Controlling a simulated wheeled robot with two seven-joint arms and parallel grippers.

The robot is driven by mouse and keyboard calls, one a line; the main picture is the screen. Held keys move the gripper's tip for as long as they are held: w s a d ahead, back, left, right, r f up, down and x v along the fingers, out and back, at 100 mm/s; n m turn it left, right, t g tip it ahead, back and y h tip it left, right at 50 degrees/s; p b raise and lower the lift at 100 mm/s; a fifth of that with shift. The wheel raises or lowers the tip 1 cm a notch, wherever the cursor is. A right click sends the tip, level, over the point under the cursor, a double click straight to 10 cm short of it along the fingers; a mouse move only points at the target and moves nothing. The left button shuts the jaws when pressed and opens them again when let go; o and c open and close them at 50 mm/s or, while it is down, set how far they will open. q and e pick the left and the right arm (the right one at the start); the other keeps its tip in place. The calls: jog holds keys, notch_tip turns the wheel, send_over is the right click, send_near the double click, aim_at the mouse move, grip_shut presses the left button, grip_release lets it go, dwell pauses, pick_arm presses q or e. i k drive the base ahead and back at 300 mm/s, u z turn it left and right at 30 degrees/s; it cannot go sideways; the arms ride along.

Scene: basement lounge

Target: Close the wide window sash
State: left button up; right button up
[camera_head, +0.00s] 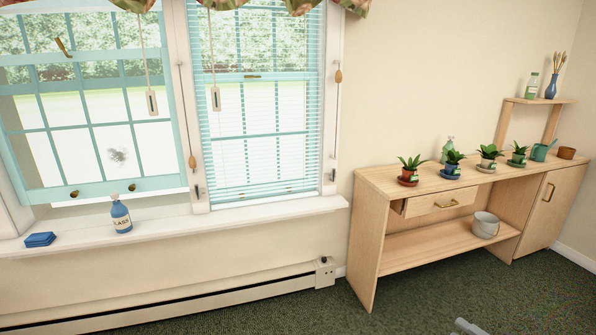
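The wide window at the left has a teal lower sash (108,188) with two brass lifts on its bottom rail. The rail is raised, with an open gap between it and the white sill (175,222). A brass catch (63,46) shows near the top of the sash. A blue labelled bottle (121,217) with a pale top stands on the sill just below the rail. My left gripper is not in view. A small grey part at the bottom right edge may be my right gripper (468,326); its fingers cannot be made out.
Blue folded cloths or coasters (40,240) lie on the sill at the left. Blind cords with wooden tassels hang by the windows. A baseboard heater (180,300) runs below. A wooden bench (368,235) with potted plants stands at the right. Green carpet (420,300) is clear in front.

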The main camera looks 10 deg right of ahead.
aim_at(66, 192)
jog(key=u, duration=1.75)
jog(key=i, duration=2.4)
jog(key=z, duration=0.9)
jog(key=i, duration=1)
